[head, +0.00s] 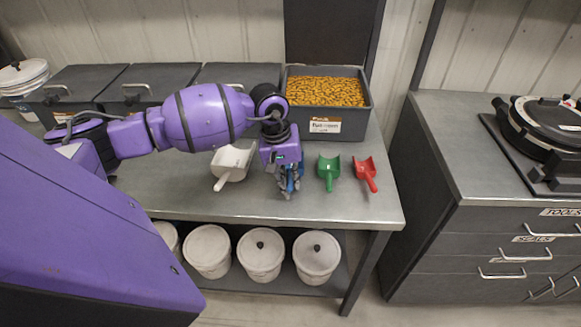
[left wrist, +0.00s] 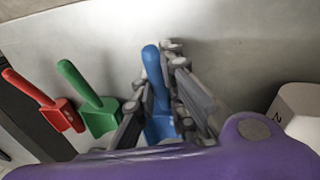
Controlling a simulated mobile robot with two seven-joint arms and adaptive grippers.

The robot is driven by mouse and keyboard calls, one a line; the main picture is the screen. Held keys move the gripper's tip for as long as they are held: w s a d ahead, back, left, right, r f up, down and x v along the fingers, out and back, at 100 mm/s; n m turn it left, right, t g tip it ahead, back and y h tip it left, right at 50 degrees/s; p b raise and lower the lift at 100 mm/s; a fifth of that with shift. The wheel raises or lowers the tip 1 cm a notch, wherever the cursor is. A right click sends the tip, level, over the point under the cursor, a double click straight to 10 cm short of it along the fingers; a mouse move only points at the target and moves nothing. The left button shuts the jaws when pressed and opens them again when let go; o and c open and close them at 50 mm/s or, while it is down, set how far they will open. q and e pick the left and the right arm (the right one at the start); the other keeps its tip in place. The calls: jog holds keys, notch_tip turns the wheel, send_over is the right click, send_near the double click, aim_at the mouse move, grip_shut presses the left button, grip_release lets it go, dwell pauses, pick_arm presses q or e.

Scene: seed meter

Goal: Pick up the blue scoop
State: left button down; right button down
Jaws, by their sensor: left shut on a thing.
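The blue scoop (head: 291,182) is on the grey table, mostly hidden behind my left gripper in the head view. In the left wrist view the blue scoop (left wrist: 153,70) shows its handle between the fingers. My left gripper (head: 287,190) points down at it and is shut on its handle; the left wrist view shows the fingers (left wrist: 160,85) on both sides of it. I cannot tell whether the scoop touches the table. My right gripper is not in view.
A white scoop (head: 231,164) lies to the left, a green scoop (head: 328,170) and a red scoop (head: 366,173) to the right. A grey bin (head: 326,128) of orange-brown pellets stands behind. Lidded bins (head: 150,85) stand at the back left. The table's front strip (head: 330,208) is clear.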

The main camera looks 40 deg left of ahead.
pick_arm(q)
jog(key=shift+r, duration=0.1)
jog(key=shift+r, duration=0.4)
notch_tip(320, 180, up, 2)
jog(key=shift+r, duration=0.15)
jog(key=s+d+r, duration=0.2)
jog(key=s+r, duration=0.3)
jog(key=s, duration=0.1)
jog(key=s+d+r, duration=0.3)
jog(key=s+r, duration=0.1)
jog(key=s, duration=0.2)
jog(key=shift+s+d+r+b, duration=0.35)
jog(key=shift+s+r+b, duration=0.05)
jog(key=shift+b, duration=0.05)
jog(key=shift+w, duration=0.1)
